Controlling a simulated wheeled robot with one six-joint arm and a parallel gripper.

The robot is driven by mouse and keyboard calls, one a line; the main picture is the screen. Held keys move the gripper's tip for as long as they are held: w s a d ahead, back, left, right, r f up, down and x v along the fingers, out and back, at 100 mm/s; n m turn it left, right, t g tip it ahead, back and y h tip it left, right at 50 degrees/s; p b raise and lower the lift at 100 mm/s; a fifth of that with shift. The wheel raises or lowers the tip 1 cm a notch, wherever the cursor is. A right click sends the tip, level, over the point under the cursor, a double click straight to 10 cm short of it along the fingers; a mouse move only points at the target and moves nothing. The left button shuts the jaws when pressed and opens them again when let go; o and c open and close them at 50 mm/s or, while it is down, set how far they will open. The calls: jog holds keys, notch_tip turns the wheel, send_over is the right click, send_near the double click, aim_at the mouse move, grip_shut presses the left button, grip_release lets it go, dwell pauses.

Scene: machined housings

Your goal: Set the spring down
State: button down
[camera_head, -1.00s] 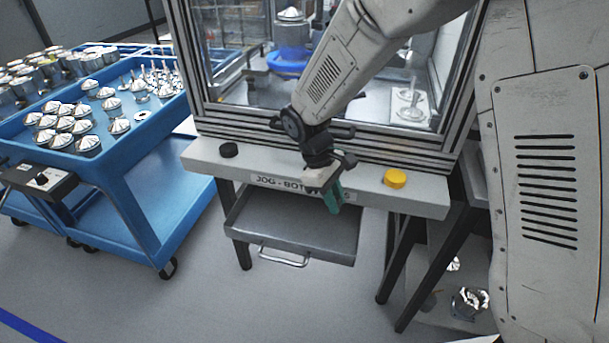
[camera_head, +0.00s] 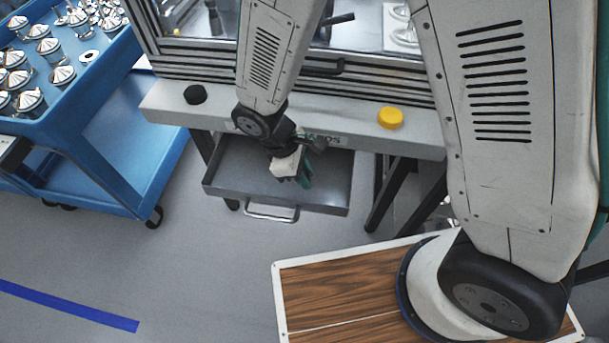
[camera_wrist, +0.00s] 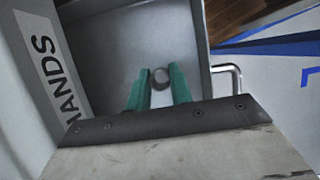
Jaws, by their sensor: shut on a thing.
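The spring (camera_wrist: 160,78) shows in the wrist view as a small, round grey-brown thing seen end-on between the green fingertips. My gripper (camera_wrist: 159,70) is shut on it. In the head view my gripper (camera_head: 306,180) points down over the open grey drawer, and the spring cannot be made out there. The drawer (camera_head: 330,205) sticks out under the machine's front ledge and its visible floor looks empty. I cannot tell how high the spring is above the drawer floor.
The light ledge (camera_head: 300,122) above the drawer carries a black button (camera_head: 195,94) and a yellow button (camera_head: 390,118). A drawer handle (camera_head: 271,215) sticks out in front. A blue cart (camera_head: 95,105) with metal parts stands at left. The floor between is clear.

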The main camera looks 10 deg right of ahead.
jog(key=shift+f, duration=1.25)
jog(key=shift+f, duration=0.1)
jog(key=c, duration=1.3)
grip_release()
jog(key=shift+o, duration=0.2)
jog(key=v, duration=1.2)
